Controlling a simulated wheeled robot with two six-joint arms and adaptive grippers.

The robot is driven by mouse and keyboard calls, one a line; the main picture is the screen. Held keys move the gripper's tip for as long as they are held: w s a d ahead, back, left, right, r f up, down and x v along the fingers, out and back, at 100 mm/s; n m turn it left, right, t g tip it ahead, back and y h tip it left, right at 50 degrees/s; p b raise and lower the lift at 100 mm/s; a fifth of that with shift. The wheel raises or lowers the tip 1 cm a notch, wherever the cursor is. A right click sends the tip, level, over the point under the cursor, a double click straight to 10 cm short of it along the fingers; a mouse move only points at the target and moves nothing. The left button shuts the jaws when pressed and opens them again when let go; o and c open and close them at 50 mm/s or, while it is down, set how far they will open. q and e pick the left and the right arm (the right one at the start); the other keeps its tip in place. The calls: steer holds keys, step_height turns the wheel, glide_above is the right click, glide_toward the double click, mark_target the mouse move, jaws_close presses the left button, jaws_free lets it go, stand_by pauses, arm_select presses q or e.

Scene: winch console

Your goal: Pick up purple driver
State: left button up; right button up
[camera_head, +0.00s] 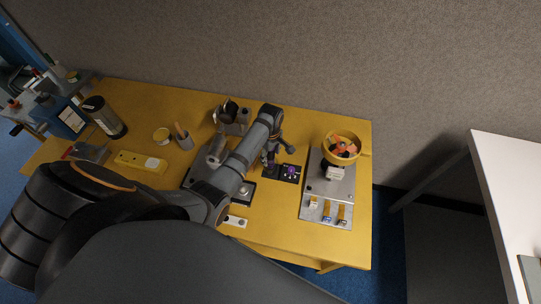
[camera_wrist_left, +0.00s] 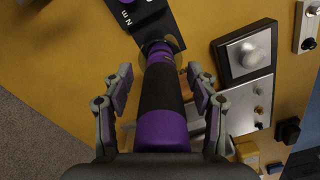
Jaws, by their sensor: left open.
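The purple driver (camera_wrist_left: 163,125) shows large in the left wrist view, with a purple handle and a wide black band. It runs from near my wrist toward a dark plate with white letters (camera_wrist_left: 127,12). My left gripper (camera_wrist_left: 158,78) is open, with one finger on each side of the handle. I cannot tell whether either finger touches it. In the head view my left gripper (camera_head: 270,158) is over the yellow table, just left of a dark plate (camera_head: 281,177) with a small purple part on it. My right gripper is not in view.
A metal panel (camera_head: 341,192) with a yellow ring and orange-bladed wheel (camera_head: 342,147) stands right on the table (camera_head: 205,105). A yellow box (camera_head: 141,161), a cup (camera_head: 184,142) and a dark canister (camera_head: 104,117) stand left. The back edge meets a grey wall.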

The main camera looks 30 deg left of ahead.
arm_select(q)
steer(key=c, duration=0.6)
jaws_close()
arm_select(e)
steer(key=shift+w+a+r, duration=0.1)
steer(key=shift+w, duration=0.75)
arm_select(q)
steer(key=shift+r, duration=0.1)
